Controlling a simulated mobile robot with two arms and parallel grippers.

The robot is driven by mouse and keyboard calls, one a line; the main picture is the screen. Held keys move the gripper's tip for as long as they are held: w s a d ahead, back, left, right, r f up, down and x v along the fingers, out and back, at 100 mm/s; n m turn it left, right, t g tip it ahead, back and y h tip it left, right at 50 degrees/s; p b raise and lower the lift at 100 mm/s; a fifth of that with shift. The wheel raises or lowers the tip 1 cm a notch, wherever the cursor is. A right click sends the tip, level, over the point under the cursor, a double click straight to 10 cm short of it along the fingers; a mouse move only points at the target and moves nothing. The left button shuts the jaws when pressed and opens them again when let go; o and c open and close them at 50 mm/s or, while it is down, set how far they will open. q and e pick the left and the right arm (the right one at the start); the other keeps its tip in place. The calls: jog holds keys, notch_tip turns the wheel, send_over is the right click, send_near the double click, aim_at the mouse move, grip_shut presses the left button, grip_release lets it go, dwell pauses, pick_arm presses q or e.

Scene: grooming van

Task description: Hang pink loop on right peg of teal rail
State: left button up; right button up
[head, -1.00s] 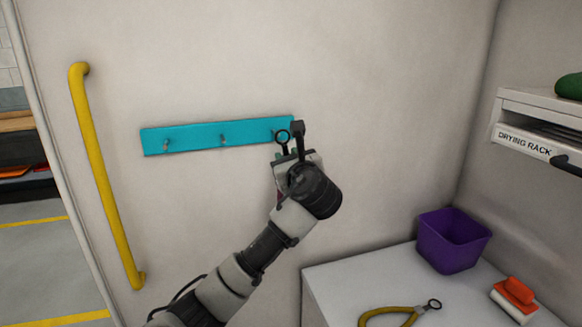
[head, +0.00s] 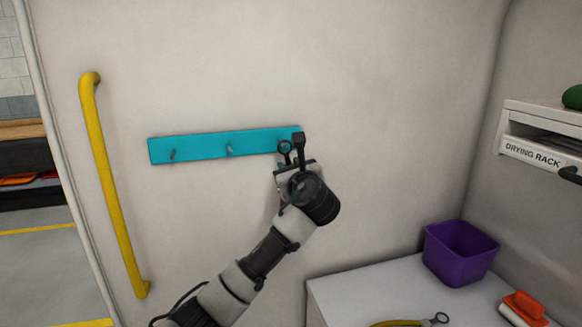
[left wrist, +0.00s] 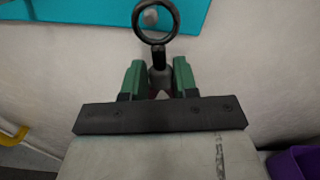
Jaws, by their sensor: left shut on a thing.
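The teal rail (head: 200,146) is fixed to the pale wall, with its left and middle pegs bare. It also shows at the top of the left wrist view (left wrist: 80,10). My left gripper (left wrist: 157,78) is shut on the pink loop, whose dark ring (left wrist: 157,22) stands up beyond the green fingertips. Only a trace of pink shows between the fingers. In the head view the ring (head: 285,147) overlaps the rail's right end and the right peg is hidden. In the left wrist view the right peg's pale end (left wrist: 150,17) shows inside the ring; I cannot tell whether the ring is around it or in front. My right gripper is not in view.
A yellow grab bar (head: 108,180) is on the wall at the left. A white counter (head: 350,288) at the lower right holds a purple bin (head: 460,255), a yellow loop (head: 395,323) and an orange-and-white brush (head: 524,306). A drying rack (head: 530,150) is at the right.

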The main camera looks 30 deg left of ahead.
pick_arm(q)
jog(key=shift+f, duration=0.3)
